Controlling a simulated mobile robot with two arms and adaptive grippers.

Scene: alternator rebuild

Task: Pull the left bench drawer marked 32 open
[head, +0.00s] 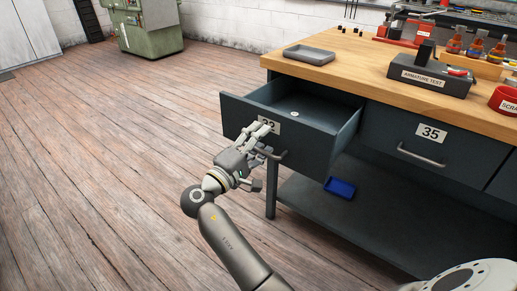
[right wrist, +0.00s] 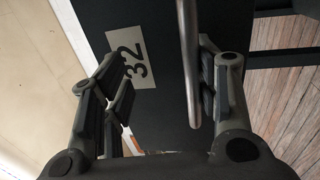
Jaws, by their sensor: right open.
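The left bench drawer marked 32 (head: 335,127) is pulled out from the bench, and its inside shows. Its number label (right wrist: 130,57) and bar handle (right wrist: 190,70) show in the right wrist view. My right gripper (head: 268,140) is at the drawer front and partly covers the label and handle in the head view. In the right wrist view its fingers are apart, with the handle between them, nearer the right-hand finger. I cannot tell whether a finger touches it. My left gripper is not in view.
A small round light piece (head: 294,114) lies in the drawer. Drawer 35 (head: 405,134) is shut beside it. A grey tray (head: 309,54) and an armature tester (head: 432,75) stand on the benchtop. A blue tray (head: 340,187) lies on the lower shelf. The wooden floor at left is clear.

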